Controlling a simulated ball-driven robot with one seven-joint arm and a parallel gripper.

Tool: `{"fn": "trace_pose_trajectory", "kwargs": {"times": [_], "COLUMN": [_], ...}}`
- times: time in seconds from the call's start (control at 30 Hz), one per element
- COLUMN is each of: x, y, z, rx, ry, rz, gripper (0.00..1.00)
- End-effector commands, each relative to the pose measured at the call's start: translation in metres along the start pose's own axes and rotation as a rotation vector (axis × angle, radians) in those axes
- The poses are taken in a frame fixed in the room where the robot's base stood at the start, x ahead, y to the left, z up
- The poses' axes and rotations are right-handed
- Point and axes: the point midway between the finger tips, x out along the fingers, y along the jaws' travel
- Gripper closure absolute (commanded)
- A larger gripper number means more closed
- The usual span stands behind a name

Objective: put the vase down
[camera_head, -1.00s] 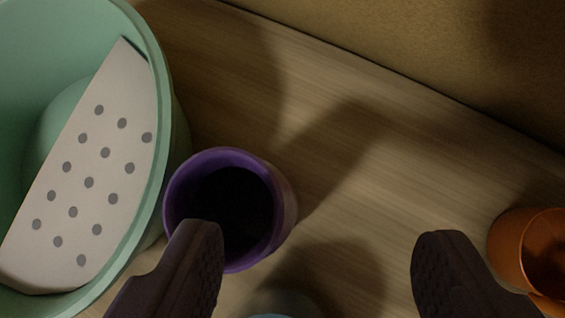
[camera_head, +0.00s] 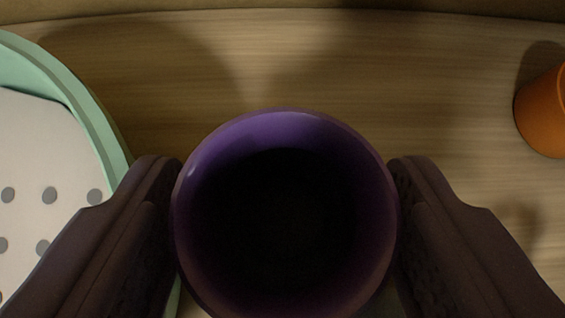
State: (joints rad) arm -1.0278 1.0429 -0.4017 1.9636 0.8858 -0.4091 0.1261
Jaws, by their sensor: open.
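A purple vase (camera_head: 285,127) with a round, dark mouth fills the middle of the view, seen from above. My gripper (camera_head: 283,172) is open, with one dark finger on each side of the vase. The fingers are very close to its left and right walls; I cannot tell whether they touch. The vase's base is hidden below its rim, so what it stands on directly under it does not show.
A mint-green tub (camera_head: 92,120) holding a white, grey-dotted piece (camera_head: 28,150) stands close on the left. An orange pot (camera_head: 541,125) stands at the right edge. Bare wooden surface (camera_head: 440,80) lies behind and to the right, up to a wall.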

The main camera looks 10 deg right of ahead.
Motion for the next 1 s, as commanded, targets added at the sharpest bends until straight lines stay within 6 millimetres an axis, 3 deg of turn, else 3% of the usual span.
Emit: {"fn": "trace_pose_trajectory", "kwargs": {"times": [0.03,0.17,0.43,0.67,0.87,1.0], "x": [0.012,0.027,0.029,0.029,0.028,0.015], "y": [0.0,0.0,0.0,0.0,0.0,-0.001], "z": [0.003,0.001,-0.001,-0.001,-0.002,-0.015], "rx": [0.0,0.0,-0.001,-0.001,-0.001,0.0], "ry": [0.0,0.0,0.0,0.0,0.0,0.001], "rz": [0.0,0.0,-0.001,-0.001,-0.001,-0.002], "gripper": [0.32,0.32,0.32,0.84,0.85,0.85]}}
